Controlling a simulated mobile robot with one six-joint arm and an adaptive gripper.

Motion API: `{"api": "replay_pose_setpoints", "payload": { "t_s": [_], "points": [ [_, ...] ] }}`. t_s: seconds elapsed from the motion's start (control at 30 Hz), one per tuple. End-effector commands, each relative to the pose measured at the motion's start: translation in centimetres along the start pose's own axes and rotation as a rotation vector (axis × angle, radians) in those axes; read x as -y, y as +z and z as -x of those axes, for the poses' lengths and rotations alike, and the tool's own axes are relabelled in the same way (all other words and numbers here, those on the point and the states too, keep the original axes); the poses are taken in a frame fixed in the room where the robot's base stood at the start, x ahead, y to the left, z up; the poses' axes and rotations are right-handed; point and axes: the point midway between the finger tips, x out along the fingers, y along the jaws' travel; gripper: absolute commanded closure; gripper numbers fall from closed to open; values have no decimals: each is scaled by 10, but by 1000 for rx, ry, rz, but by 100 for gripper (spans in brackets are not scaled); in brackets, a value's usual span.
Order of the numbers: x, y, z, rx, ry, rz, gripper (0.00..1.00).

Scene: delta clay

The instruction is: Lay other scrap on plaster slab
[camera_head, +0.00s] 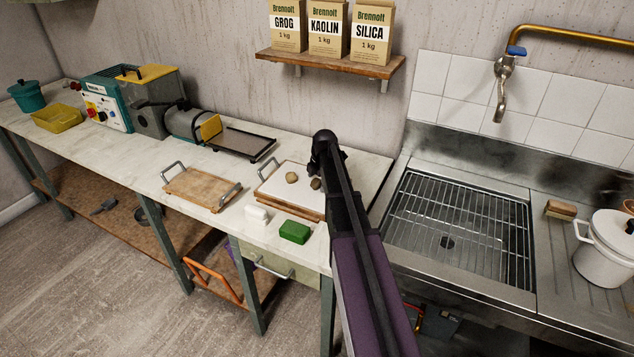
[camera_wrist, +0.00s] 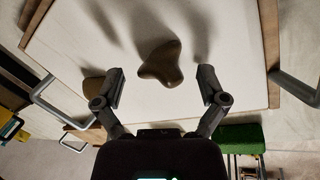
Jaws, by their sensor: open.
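The plaster slab (camera_head: 298,200) is a pale, flat panel in a wooden frame with metal handles, on the bench left of the sink. Two lumps of clay scrap sit on it: a light tan one (camera_head: 292,177) and a darker olive-brown one (camera_head: 315,183). In the wrist view a lobed brown scrap (camera_wrist: 158,62) lies on the white slab (camera_wrist: 100,30), between and slightly beyond my fingertips. The other scrap (camera_wrist: 94,84) is partly hidden behind the left finger. My gripper (camera_wrist: 161,80) is open and empty over the slab; neither finger touches the lobed scrap.
A bare wooden board with handles (camera_head: 199,190) lies left of the slab. A white block (camera_head: 256,214) and a green block (camera_head: 294,231) lie at the bench's front edge. A slab roller-like machine (camera_head: 190,124) stands behind; the sink with rack (camera_head: 460,235) is at right.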

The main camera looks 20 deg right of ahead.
Motion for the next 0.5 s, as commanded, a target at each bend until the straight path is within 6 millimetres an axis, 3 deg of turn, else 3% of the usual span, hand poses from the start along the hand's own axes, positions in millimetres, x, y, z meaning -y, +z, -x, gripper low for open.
{"api": "replay_pose_setpoints", "payload": {
  "t_s": [0.5],
  "points": [
    [-1, -1, 37, 0, 0, 0, 8]
  ]
}}
